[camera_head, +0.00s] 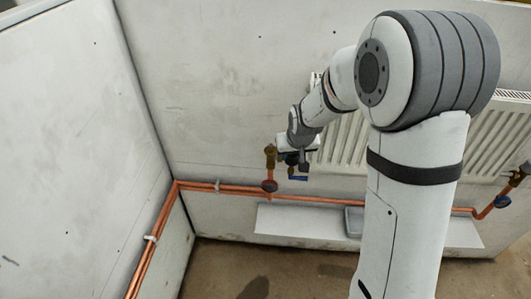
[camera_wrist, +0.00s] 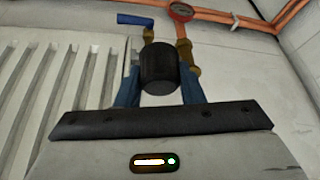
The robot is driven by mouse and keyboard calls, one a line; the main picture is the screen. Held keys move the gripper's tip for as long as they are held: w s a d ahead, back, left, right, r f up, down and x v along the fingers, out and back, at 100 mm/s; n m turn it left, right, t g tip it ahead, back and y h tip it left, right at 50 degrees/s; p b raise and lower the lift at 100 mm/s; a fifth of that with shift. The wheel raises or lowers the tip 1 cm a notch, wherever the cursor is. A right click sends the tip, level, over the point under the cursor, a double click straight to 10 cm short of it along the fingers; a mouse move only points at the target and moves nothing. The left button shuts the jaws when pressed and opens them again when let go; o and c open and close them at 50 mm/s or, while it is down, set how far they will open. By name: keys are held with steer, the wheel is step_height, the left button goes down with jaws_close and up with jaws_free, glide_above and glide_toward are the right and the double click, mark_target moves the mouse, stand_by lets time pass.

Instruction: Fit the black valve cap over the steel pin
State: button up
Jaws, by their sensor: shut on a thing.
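My gripper (camera_wrist: 160,82) has its two blue fingers shut on the black valve cap (camera_wrist: 159,66), one on each side. In the wrist view the cap is in front of the brass valve fittings (camera_wrist: 194,70) and covers part of them. In the head view my gripper (camera_head: 292,158) is small, beside the brass valve (camera_head: 270,156) at the radiator's left end. Whether the cap touches anything beyond the fingers, I cannot tell.
A white ribbed radiator (camera_head: 345,142) hangs on the back wall. A blue lever (camera_wrist: 135,20) and a red-rimmed gauge (camera_wrist: 181,12) are close to the cap. Copper pipes (camera_head: 225,188) run along the wall. A grey tray (camera_head: 354,222) is on a low white ledge (camera_head: 290,222).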

steer(key=s+a+r+n, duration=0.2)
steer(key=a+r, duration=0.1)
steer(key=a, duration=0.4)
steer(key=p, duration=0.1)
glide_above(271, 145)
steer(key=s, duration=0.1)
steer(key=shift+s+f+y, duration=0.15)
steer(key=shift+f+y, duration=0.15)
steer(key=shift+f, duration=0.45)
steer(key=x, duration=0.1)
steer(key=b+x, duration=0.1)
steer(key=x, duration=0.1)
steer(key=shift+w+d+f, duration=0.2)
steer(key=shift+w, duration=0.1)
steer(key=shift+r, duration=0.25)
steer(key=shift+s+f+b, duration=0.1)
steer(key=shift+s+b, duration=0.05)
steer(key=shift+b, duration=0.15)
steer(key=shift+f, duration=0.2)
steer(key=shift+f+b, duration=0.3)
steer(key=shift+b, duration=0.2)
steer(key=shift+f+b, duration=0.9)
steer(key=shift+b, duration=0.05)
